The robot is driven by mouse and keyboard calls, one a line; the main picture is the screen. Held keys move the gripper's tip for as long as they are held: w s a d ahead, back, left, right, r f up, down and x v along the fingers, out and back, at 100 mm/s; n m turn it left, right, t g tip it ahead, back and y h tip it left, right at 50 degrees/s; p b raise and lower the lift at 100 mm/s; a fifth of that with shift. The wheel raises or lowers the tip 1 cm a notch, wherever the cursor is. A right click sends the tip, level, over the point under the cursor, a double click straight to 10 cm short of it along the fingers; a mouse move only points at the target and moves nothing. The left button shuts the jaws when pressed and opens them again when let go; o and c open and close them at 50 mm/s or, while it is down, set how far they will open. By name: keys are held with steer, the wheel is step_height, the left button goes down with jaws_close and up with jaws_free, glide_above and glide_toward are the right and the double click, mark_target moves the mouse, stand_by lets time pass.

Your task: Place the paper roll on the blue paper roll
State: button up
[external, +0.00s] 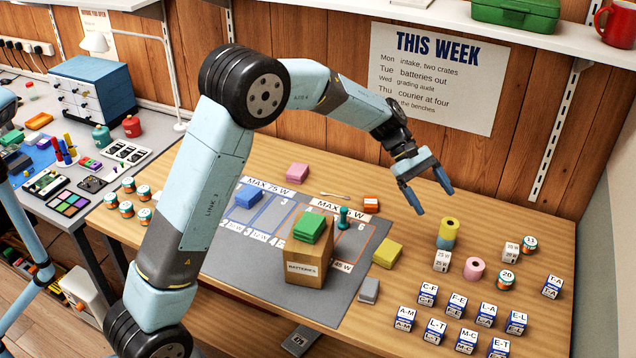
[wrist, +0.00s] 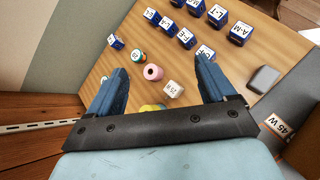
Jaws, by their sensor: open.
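A pink paper roll (external: 475,268) stands apart, to the right and nearer the camera. My gripper (external: 433,200) is open and empty, above and slightly left of the yellow roll. In the wrist view the pink roll (wrist: 153,72) shows between my open fingers (wrist: 162,66). A yellow edge (wrist: 152,107) shows there too, mostly hidden by my gripper's palm.
A white labelled cube (external: 442,261) stands close in front of the yellow roll. Several lettered blue-and-white blocks (external: 486,315) fill the front right. A cardboard box (external: 306,262) with green blocks stands on the mat. The wooden wall (external: 500,160) is behind.

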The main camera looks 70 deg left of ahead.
steer(key=s+d+r+m+y, duration=0.2)
steer(key=s+d+r+m, duration=0.15)
steer(key=s, duration=0.35)
steer(key=s+d+r+m+g+y, duration=0.1)
steer(key=s+d+r+m, duration=0.1)
steer(key=s+d+r, duration=0.4)
steer(key=s+d+r+m+y, duration=0.2)
steer(key=s+d+r+m, duration=0.1)
steer(key=s, duration=0.5)
steer(key=s+d+m+t+y, duration=0.2)
steer(key=s+m, duration=0.7)
steer(key=s, duration=1.4)
steer(key=shift+f+t+y, duration=0.25)
steer(key=shift+t+y, duration=0.05)
steer(key=shift+y, duration=0.8)
